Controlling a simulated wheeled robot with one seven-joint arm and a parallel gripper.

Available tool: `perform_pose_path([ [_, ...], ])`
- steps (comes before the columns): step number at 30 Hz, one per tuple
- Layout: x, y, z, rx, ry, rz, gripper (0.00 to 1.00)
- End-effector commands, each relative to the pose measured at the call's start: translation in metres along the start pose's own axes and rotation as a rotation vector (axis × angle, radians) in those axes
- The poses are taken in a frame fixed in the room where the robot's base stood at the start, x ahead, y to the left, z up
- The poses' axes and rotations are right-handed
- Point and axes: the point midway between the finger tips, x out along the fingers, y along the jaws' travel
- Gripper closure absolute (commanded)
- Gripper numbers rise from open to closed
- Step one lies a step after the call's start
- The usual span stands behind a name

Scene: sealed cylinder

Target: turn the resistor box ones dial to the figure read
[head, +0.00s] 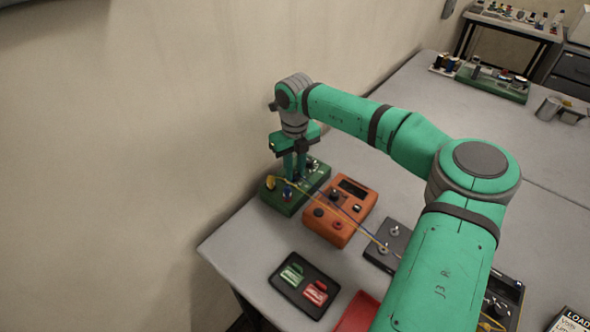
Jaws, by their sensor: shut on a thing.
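A green box (288,206), which looks like the resistor box, stands near the table's left end by the wall. Knobs and terminals sit on its top, among them a blue one (287,193) and a yellow one (271,182). My gripper (296,177) points down over the middle of this box, its green fingers close together on a small dial there. The fingers hide that dial, so I cannot tell which dial it is or what it reads. A light dial (312,167) shows just right of the fingers.
An orange meter (335,228) with a dark display stands close to the green box. Yellow and blue leads run to a dark box (388,247). A black tray (303,285) holds green and red pieces. A red tray (357,314) is partly behind my arm.

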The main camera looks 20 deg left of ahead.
Motion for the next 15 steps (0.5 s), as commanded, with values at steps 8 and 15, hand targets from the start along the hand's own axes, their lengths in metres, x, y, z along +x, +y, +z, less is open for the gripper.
perform_pose_path([
  [8,-0.0011,-0.0003,0.0,0.263,0.0,-0.002,1.0],
  [15,-0.0009,-0.0001,0.0004,0.491,-0.001,-0.002,1.0],
])
